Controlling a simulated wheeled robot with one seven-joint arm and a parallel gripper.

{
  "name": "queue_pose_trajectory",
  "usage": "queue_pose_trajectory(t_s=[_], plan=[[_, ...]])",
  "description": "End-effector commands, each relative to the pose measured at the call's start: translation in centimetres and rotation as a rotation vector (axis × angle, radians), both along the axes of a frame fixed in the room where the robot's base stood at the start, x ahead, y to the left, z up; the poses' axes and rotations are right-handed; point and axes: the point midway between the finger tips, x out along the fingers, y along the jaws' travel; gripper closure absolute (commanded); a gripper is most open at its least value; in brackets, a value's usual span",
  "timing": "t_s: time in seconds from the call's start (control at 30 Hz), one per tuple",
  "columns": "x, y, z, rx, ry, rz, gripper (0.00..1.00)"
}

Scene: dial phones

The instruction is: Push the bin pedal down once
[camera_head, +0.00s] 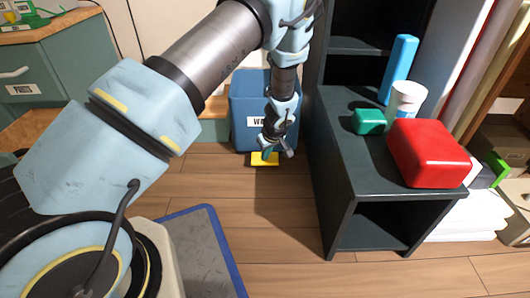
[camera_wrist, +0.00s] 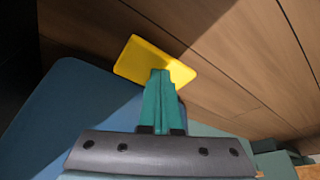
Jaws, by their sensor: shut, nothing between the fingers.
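A blue bin (camera_head: 240,105) with a white label stands on the wood floor at the back, left of the dark shelf. Its yellow pedal (camera_head: 262,159) sticks out at the bottom front. My gripper (camera_head: 277,150) is shut and empty, pointing down at the pedal and partly hiding it. In the wrist view the teal fingertips of my gripper (camera_wrist: 161,75) are together and overlap the near edge of the yellow pedal (camera_wrist: 150,60). I cannot tell whether they touch it. The bin (camera_wrist: 75,115) fills the left of that view.
A blue-edged grey mat (camera_head: 195,245) lies at front left. Floor before the bin is clear.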

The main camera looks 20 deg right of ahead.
Motion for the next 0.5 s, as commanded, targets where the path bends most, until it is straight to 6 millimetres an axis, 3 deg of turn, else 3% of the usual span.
queue_pose_trajectory(t_s=[0.27,0.5], plan=[[0.0,0.0,0.3,0.000,0.000,0.001,1.00],[-0.2,0.1,2.7,0.000,0.000,0.001,1.00]])
